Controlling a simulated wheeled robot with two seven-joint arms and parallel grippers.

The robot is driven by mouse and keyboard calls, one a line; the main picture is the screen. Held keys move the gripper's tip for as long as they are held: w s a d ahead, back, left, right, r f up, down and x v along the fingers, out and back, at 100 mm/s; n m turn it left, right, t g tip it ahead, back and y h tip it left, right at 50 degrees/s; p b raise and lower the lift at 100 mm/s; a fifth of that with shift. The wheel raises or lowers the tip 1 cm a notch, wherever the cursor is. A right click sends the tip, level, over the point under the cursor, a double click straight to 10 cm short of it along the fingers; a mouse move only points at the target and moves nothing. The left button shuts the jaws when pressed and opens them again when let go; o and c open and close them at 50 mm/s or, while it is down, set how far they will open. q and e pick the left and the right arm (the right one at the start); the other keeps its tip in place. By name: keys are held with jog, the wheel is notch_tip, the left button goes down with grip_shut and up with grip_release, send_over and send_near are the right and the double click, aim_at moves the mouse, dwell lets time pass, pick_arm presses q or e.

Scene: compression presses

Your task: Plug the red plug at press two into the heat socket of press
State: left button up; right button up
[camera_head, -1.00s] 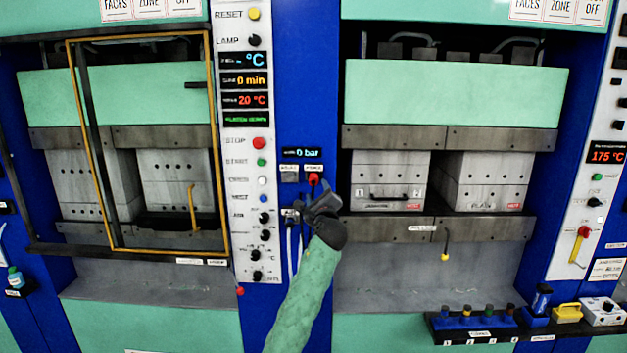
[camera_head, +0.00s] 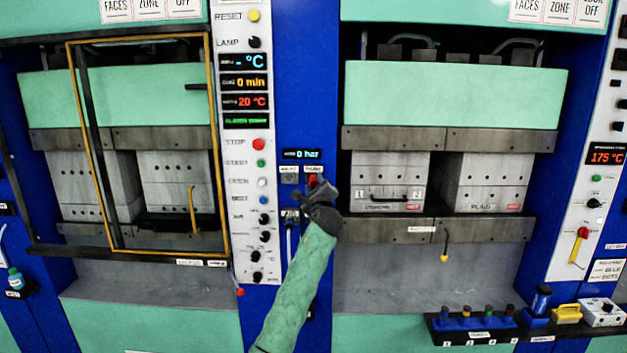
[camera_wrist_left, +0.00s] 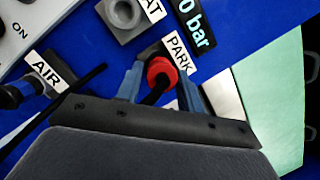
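The red plug (camera_head: 312,179) sits in the socket labelled PARK on the blue panel between the presses. In the left wrist view the red plug (camera_wrist_left: 160,73) has a black cable running down from it. The grey heat socket (camera_head: 289,178) is left of it and looks empty; it shows in the wrist view (camera_wrist_left: 124,16), its label partly cut off. My left gripper (camera_head: 317,191) is at the plug. In the wrist view its two blue fingers (camera_wrist_left: 158,88) stand on either side of the plug, open, with a small gap visible. My right gripper is out of view.
The press control strip (camera_head: 248,150) is to the left. The right press (camera_head: 450,95) and a rack of small items (camera_head: 480,325) are to the right.

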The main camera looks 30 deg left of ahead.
aim_at(314, 186)
pick_arm(q)
jog(key=c, duration=0.6)
jog(key=shift+s+d+p, duration=0.3)
jog(key=shift+s+d, duration=0.15)
jog(key=shift+s, duration=0.25)
jog(key=shift+c, duration=0.2)
jog(key=shift+s+d, duration=0.35)
jog(key=shift+s, duration=0.25)
jog(key=shift+p, duration=0.3)
jog(key=shift+s+d, duration=0.1)
jog(key=shift+s, duration=0.05)
jog(key=shift+s+d, duration=0.2)
jog(key=shift+s, duration=0.15)
jog(key=shift+s+d+p, duration=0.3)
jog(key=shift+s+d, duration=0.1)
jog(key=shift+s, duration=0.2)
jog(key=shift+s+d+p, duration=0.25)
jog(key=shift+s+d, duration=0.1)
jog(key=shift+s, duration=0.25)
